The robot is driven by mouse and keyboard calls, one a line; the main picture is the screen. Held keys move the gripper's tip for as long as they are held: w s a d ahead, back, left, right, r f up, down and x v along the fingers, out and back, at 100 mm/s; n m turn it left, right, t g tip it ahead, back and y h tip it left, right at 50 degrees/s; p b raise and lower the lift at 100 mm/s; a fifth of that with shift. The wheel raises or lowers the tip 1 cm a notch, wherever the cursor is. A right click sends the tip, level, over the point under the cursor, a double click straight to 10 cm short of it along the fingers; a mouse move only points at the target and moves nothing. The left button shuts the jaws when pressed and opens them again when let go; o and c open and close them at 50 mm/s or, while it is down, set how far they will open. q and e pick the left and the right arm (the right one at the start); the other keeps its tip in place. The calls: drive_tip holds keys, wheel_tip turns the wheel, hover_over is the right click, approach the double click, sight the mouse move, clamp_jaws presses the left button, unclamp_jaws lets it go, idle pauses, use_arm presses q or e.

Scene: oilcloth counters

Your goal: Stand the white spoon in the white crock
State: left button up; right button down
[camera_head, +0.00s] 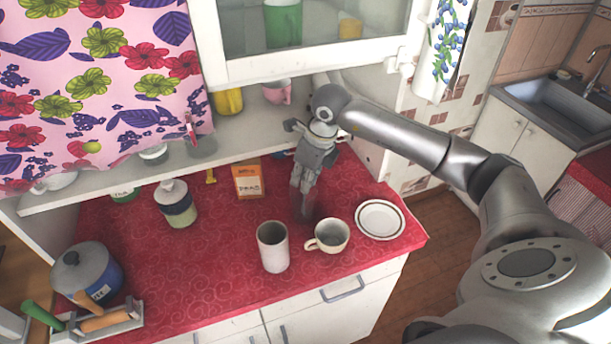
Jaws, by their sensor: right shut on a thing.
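The white crock (273,248) is a tall, empty-looking cylinder standing upright near the front of the red counter. My right gripper (304,188) points down behind the crock and a little to its right, apart from it. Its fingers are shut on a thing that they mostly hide. A dark, see-through glass-like shape (306,209) shows just below the fingertips; I cannot tell whether it touches them. I cannot make out the white spoon anywhere in this view. My left gripper is not in view.
A cream cup (328,236) stands close to the crock's right, with a white plate (380,219) beyond it. An orange box (248,181) and a jar (177,206) stand behind. A blue pot (88,273) is at left. The counter left of the crock is clear.

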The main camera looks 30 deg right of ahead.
drive_tip(key=shift+w+a+f, duration=0.1)
drive_tip(key=shift+a+f, duration=0.05)
drive_tip(key=shift+f, duration=0.05)
drive_tip(key=c, duration=1.7)
unclamp_jaws()
drive_tip(key=shift+r, duration=0.1)
drive_tip(key=shift+o, duration=1)
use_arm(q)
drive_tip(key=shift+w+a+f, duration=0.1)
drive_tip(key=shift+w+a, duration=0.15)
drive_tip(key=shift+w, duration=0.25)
use_arm(e)
drive_tip(key=shift+o, duration=0.3)
drive_tip(key=shift+r, duration=0.25)
use_arm(q)
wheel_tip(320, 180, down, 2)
drive_tip(key=b, duration=0.2)
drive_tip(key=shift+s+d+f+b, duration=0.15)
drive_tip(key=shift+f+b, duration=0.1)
drive_tip(key=shift+b, duration=0.15)
use_arm(e)
drive_tip(key=v, duration=0.7)
